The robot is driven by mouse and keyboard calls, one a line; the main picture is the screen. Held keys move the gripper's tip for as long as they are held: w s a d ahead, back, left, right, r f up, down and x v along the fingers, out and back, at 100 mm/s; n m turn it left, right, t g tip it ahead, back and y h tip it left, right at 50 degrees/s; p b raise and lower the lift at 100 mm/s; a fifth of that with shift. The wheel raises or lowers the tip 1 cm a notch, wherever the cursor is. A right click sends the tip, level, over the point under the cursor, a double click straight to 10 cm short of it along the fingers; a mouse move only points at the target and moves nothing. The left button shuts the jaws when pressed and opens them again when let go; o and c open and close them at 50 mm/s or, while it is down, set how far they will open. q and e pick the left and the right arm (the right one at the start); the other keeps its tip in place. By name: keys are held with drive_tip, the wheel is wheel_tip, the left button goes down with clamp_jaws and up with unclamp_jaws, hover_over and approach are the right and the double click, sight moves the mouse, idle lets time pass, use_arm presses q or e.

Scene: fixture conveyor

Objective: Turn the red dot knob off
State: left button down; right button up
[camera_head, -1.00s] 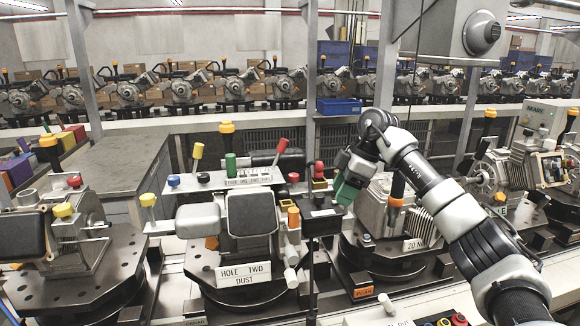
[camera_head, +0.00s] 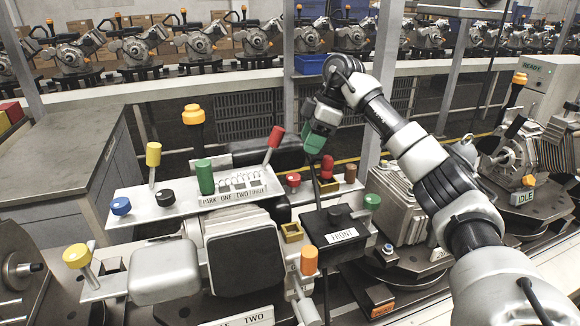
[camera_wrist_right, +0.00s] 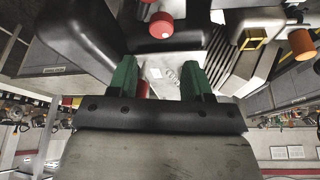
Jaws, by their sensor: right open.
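My right gripper (camera_head: 319,138), with green fingertips, is raised behind the front panel, above a small red block (camera_head: 327,168). In the right wrist view the gripper (camera_wrist_right: 160,82) is open, its fingers apart, with part of a red thing beside the left finger. A round red knob (camera_head: 293,180) stands on the panel's right end, left of the gripper; a red knob (camera_wrist_right: 161,25) also shows ahead in the wrist view. A black knob (camera_head: 165,197) and a blue knob (camera_head: 121,206) sit at the panel's left. I cannot make out which knob carries a red dot. My left gripper is not in view.
A black box labelled FRONT (camera_head: 341,236) and an orange-capped lever (camera_head: 309,261) are at the right. A grey bench (camera_head: 60,150) stands left.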

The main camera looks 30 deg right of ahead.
sight(293, 176)
drive_tip(key=p+x, duration=0.2)
drive_tip(key=x, duration=0.7)
drive_tip(key=shift+a+f, duration=0.25)
drive_tip(key=shift+f, duration=0.2)
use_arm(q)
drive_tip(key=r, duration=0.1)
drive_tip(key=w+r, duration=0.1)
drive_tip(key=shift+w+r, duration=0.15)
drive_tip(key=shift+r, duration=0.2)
use_arm(e)
drive_tip(key=shift+c, duration=0.7)
drive_tip(key=c, duration=0.5)
use_arm(q)
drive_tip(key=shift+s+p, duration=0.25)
drive_tip(key=shift+p, duration=0.05)
